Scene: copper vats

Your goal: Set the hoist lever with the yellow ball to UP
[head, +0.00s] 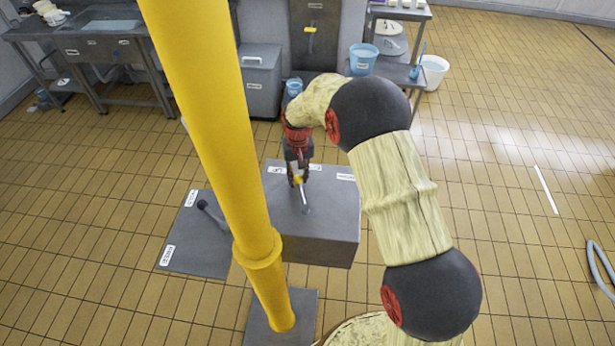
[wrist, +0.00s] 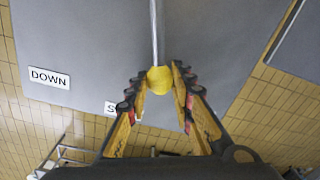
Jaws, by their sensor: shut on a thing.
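The hoist lever is a thin pale rod (head: 304,197) with a yellow ball (wrist: 160,80) on its end. It rises from the top of a grey box (head: 335,222) and leans toward the box's far edge. My gripper (wrist: 160,82) is shut on the yellow ball, one finger on each side. In the head view, my gripper (head: 297,178) hides part of the ball. A DOWN label (wrist: 48,78) lies left of the ball in the wrist view. A label starting with S (wrist: 110,107) is partly hidden by a finger. No UP label is readable.
A grey plate (head: 185,238) with a dark-knobbed lever (head: 210,212) is left of the box. A yellow post (head: 215,120) stands close in front. A sink bench, grey bin (head: 262,85) and buckets stand behind. The tiled floor at right is mostly clear.

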